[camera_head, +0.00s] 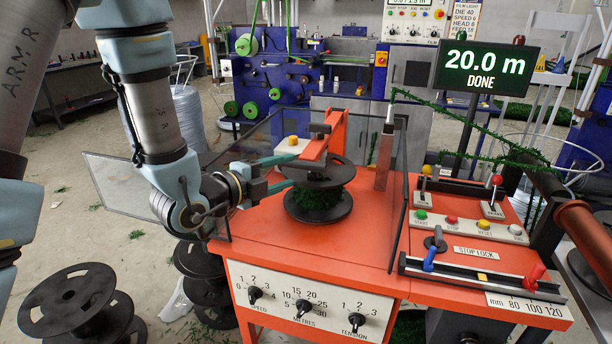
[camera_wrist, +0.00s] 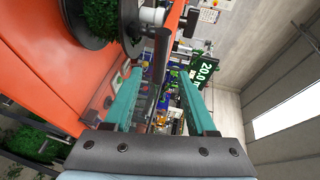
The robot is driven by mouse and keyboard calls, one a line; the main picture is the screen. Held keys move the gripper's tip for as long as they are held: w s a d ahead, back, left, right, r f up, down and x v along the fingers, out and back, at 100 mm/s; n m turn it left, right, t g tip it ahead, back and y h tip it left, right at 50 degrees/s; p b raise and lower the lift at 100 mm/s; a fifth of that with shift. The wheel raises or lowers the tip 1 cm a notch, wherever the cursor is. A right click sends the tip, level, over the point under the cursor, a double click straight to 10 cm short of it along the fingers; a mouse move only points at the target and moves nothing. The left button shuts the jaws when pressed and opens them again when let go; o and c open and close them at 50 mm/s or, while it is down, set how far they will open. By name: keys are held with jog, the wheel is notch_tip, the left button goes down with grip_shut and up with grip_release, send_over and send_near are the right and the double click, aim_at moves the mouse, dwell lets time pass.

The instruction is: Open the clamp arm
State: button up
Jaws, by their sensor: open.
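The orange clamp arm (camera_head: 325,136) lies slanted above the spool (camera_head: 318,205) of green wire on the orange machine, with a dark block near its upper part. It also shows in the wrist view (camera_wrist: 174,25), at the top. My gripper (camera_head: 292,170) is open beside the clamp arm's lower left end, its two teal fingers pointing right. In the wrist view my gripper (camera_wrist: 162,76) has a clear gap between its fingers. A dark cylindrical handle (camera_wrist: 160,56) shows near that gap; I cannot tell whether it touches a finger. I see nothing gripped.
Clear guard panels (camera_head: 115,188) stand around the spool. A yellow button (camera_head: 292,140) sits on a pale box behind my fingers. The control panel (camera_head: 465,225) with levers is at the right. A screen (camera_head: 485,68) reads 20.0 m DONE. Empty spools (camera_head: 80,305) stand on the floor.

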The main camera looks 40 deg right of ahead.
aim_at(302, 168)
jog(key=p+x, duration=0.2)
jog(key=x, duration=0.5)
jog(key=shift+d+p, duration=0.3)
jog(key=shift+p, duration=0.05)
jog(key=shift+f, duration=0.1)
jog(key=shift+a, duration=0.1)
jog(key=c, duration=0.9)
jog(key=shift+f, duration=0.1)
grip_shut()
